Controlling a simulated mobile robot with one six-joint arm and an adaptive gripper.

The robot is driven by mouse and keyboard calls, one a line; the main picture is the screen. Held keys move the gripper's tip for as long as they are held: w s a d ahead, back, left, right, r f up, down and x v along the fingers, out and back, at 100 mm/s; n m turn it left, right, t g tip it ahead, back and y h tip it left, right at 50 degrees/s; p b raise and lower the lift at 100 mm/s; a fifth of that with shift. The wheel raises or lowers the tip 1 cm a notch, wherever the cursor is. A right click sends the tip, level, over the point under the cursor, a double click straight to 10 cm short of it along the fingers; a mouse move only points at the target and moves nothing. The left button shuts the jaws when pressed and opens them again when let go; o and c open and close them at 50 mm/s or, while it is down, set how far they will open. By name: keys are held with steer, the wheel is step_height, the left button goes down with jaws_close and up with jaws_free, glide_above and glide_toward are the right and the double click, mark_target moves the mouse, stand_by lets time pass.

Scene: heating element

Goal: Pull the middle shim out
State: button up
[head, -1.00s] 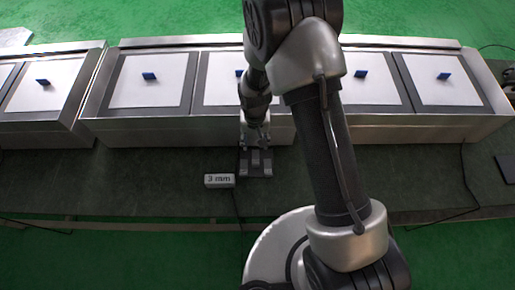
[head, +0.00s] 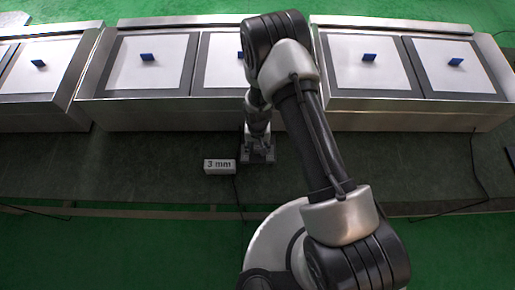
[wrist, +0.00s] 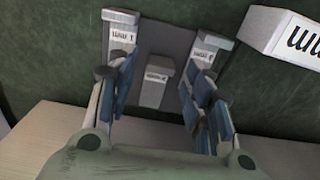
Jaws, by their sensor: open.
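The middle shim (wrist: 154,84) is a short grey block with a small unreadable label, on a dark grey plate (wrist: 166,42) in the wrist view. Taller grey labelled blocks flank it, a left shim (wrist: 121,31) and a right shim (wrist: 209,47). My gripper (wrist: 153,72) is open, its blue-padded fingers on either side of the middle shim with visible gaps. The fingers partly overlap the side shims in the picture; I cannot tell whether they touch. In the head view my gripper (head: 257,146) is over the plate (head: 266,160) and hides most of the shims.
A white block marked "3 mm" (head: 220,167) stands just left of the plate. Metal boxes (head: 408,119) with white panels and blue tabs (head: 369,57) line the back. Dark bench surface (head: 100,165) is clear to the left; a cable (head: 477,170) runs at right.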

steer(key=shift+f, duration=0.6)
steer(key=shift+c, duration=0.6)
jaws_close()
